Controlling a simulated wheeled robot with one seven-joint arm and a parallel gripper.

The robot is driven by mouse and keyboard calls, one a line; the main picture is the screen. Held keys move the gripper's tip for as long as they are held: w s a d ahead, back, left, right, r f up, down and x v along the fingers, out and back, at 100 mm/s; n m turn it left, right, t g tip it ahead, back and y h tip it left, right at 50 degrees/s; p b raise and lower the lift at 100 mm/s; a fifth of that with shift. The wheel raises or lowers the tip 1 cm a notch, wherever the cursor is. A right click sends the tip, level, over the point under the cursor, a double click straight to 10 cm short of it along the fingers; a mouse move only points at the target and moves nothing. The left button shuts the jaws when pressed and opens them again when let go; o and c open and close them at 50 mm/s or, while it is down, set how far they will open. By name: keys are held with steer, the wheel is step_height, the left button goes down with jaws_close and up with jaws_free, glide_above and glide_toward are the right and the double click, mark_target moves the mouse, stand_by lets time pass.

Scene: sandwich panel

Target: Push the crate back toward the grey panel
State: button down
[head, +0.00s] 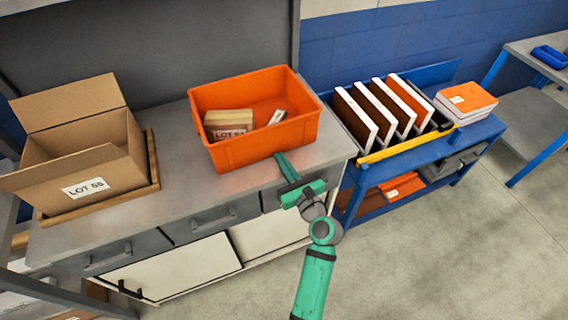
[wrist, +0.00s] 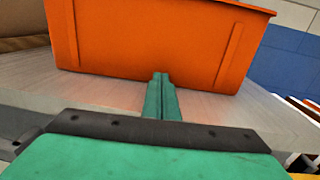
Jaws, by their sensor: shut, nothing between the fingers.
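The orange crate (head: 262,148) stands upright on the grey worktop, with a labelled block and a small white item inside. Its front wall fills the upper part of the wrist view (wrist: 150,45). The grey panel (head: 170,45) rises behind the worktop, with a strip of worktop between it and the crate. My gripper (head: 281,157) is shut and empty, pointing at the crate's front wall near its right part. In the wrist view its closed fingertips (wrist: 160,76) are at the wall's lower edge; I cannot tell whether they touch it.
A blue cart (head: 400,165) with several upright panels stands close on the right. Drawers lie below the worktop's front edge.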

mark_target(272, 146)
steer(key=x, duration=0.4)
stand_by(0.3)
steer(key=shift+s, duration=0.1)
steer(key=shift+s+d+r, duration=0.9)
steer(key=shift+s+r, duration=0.05)
steer(key=shift+s, duration=2.45)
steer(key=shift+s+d+r, duration=0.9)
steer(key=shift+s+r, duration=0.05)
steer(key=shift+s, duration=2.45)
steer(key=shift+h, duration=0.3)
steer(key=x, duration=1.4)
steer(key=shift+r, duration=0.25)
